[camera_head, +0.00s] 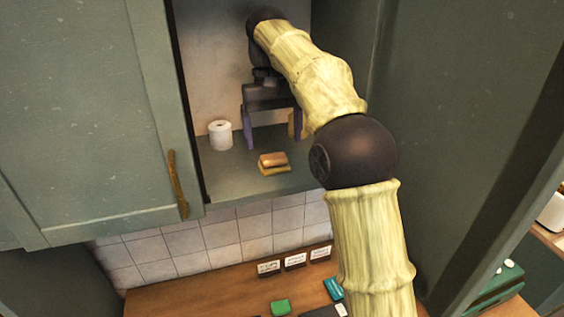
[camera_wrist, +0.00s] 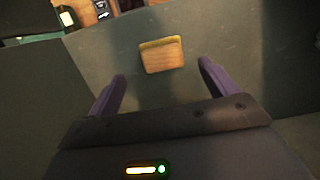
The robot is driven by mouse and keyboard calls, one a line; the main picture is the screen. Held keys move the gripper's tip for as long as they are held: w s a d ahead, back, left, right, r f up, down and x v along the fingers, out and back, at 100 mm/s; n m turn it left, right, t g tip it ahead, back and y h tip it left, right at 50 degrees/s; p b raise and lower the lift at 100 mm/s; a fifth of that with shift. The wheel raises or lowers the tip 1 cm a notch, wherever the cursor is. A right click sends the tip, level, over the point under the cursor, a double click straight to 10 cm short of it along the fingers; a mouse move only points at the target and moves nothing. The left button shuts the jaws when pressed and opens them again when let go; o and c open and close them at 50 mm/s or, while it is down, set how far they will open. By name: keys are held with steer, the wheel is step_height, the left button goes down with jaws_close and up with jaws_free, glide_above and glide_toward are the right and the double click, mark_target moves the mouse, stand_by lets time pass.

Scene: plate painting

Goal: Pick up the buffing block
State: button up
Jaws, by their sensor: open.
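The block (camera_head: 273,159) lies on the cabinet shelf near its front edge, orange-tan on top with a yellow layer beneath. It also shows in the wrist view (camera_wrist: 162,58), beyond the fingertips and between their lines. I take it to be the buffing block. My gripper (camera_head: 272,140) is inside the open cabinet, with its two purple fingers pointing down and spread apart. In the wrist view the fingers (camera_wrist: 161,70) are open with nothing between them. The block looks apart from both fingers. My arm hides part of the shelf's right side.
A white roll (camera_head: 220,135) stands on the shelf to the left. A green cabinet door (camera_head: 90,110) is at left. Below, the wooden counter holds small labelled cards (camera_head: 294,260) and a green block (camera_head: 280,307).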

mark_target(273, 156)
steer(key=shift+f, duration=0.1)
steer(key=shift+s+f, duration=0.2)
steer(key=shift+f, duration=0.55)
steer(key=shift+s+f, duration=0.15)
steer(key=shift+f, duration=0.65)
steer(key=shift+s+f, duration=0.2)
steer(key=shift+f, duration=0.55)
steer(key=shift+w+f, duration=0.1)
steer(key=shift+f, duration=0.1)
steer(key=shift+a, duration=0.1)
steer(key=c, duration=1.1)
